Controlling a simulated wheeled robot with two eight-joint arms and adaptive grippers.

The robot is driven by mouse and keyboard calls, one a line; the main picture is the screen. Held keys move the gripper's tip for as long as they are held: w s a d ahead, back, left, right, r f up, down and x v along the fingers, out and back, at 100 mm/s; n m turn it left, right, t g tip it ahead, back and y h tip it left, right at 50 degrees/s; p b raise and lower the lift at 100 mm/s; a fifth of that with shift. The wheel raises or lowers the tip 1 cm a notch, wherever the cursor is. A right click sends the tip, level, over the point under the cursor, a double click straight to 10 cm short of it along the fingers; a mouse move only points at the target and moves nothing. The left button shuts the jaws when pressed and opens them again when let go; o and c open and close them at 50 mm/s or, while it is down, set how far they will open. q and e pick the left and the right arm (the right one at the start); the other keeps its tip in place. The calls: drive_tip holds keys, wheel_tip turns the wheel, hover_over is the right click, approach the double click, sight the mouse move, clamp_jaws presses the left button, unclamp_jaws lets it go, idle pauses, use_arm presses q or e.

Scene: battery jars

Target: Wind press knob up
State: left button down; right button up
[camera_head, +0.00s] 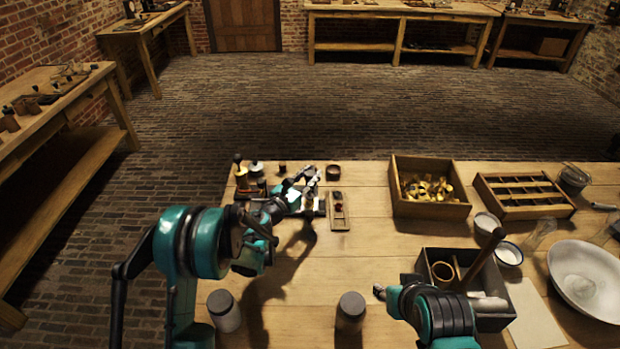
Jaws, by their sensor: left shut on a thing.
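The small press (319,208) stands near the far left part of the table, mostly hidden behind my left gripper and wrist. My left gripper (308,184) comes in from the left, over the press, and is shut on the press knob; the knob itself is too small and covered to make out clearly. My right gripper (379,292) is low at the front of the table, left of the dark box, apart from the press. Its fingers are too small and turned away to tell whether they are open.
Beside the press lies a small wooden board (340,212) with a red spot. Two lidded jars (350,313) stand at the front. A box of brass parts (430,208), a slotted tray (523,211), a dark box (425,262) and a white bowl (585,280) fill the right.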

use_arm(q)
drive_tip(key=n+t+y, duration=0.1)
drive_tip(key=n+y, duration=0.1)
drive_tip(key=n+t+y+b, duration=0.1)
drive_tip(key=y, duration=0.2)
drive_tip(key=shift+d+f+n, duration=0.1)
drive_tip(key=shift+d+n, duration=0.1)
drive_tip(key=shift+n, duration=0.2)
drive_tip(key=n+t+y, duration=0.1)
drive_tip(key=n+y, duration=0.1)
drive_tip(key=y, duration=0.2)
drive_tip(key=shift+n+b, duration=0.3)
drive_tip(key=shift+b, duration=0.1)
drive_tip(key=n+y, duration=0.2)
drive_tip(key=y, duration=0.1)
drive_tip(key=n+g+y, duration=0.1)
drive_tip(key=n+y, duration=0.1)
drive_tip(key=y, duration=0.2)
drive_tip(key=shift+a+n+g+y, duration=0.2)
drive_tip(key=shift+n+g+y, duration=0.7)
drive_tip(key=shift+n+y, duration=0.7)
drive_tip(key=shift+y, duration=0.6)
drive_tip(key=c, duration=1.1)
unclamp_jaws()
drive_tip(key=shift+c, duration=0.2)
